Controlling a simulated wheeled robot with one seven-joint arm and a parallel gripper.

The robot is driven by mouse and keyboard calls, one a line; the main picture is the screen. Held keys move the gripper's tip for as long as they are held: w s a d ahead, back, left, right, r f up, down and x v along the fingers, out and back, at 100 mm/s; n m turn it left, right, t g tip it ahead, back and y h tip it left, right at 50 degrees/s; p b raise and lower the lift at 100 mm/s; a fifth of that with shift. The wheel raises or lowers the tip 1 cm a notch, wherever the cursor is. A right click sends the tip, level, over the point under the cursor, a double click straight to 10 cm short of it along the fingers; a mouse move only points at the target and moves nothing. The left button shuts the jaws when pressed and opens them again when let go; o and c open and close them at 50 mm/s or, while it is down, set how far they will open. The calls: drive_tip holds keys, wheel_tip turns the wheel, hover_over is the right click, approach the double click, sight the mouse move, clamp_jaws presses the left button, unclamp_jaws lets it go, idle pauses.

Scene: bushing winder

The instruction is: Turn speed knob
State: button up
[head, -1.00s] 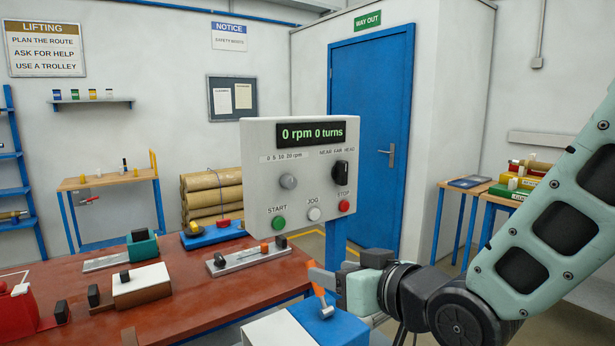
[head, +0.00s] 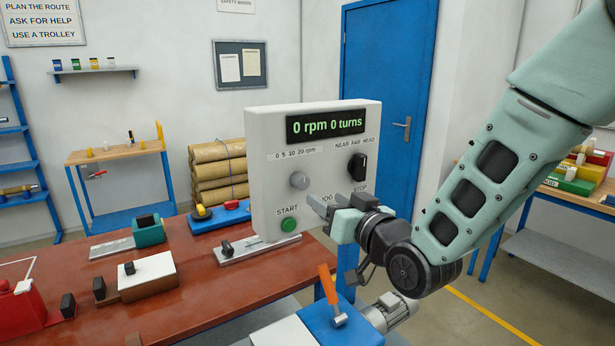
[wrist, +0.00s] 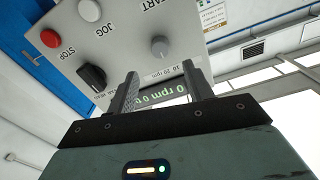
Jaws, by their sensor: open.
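The speed knob (head: 300,180) is a round grey knob on the front of a pale control box (head: 268,155), under the printed scale "0 5 10 20 rpm". In the wrist view the speed knob (wrist: 160,46) shows upside down, beyond and between my fingers. My gripper (head: 318,203) is open and empty, in front of the panel, to the right of the knob and slightly below it. It also shows in the wrist view (wrist: 160,80). It appears apart from the knob. The display (head: 326,124) reads 0 rpm 0 turns.
The black NEAR FAR HEAD selector (head: 358,167) is right of the knob. The green START button (head: 289,225) is below it. In the head view my gripper covers the JOG and STOP buttons; the red STOP button (wrist: 50,38) shows in the wrist view. An orange-handled lever (head: 328,284) stands below.

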sight(304, 184)
drive_tip(key=p+x, duration=0.3)
drive_tip(key=x, duration=0.4)
drive_tip(key=shift+w+a+r, duration=0.1)
drive_tip(key=shift+w+a, duration=0.45)
drive_tip(key=shift+w, duration=0.25)
drive_tip(key=c, duration=1)
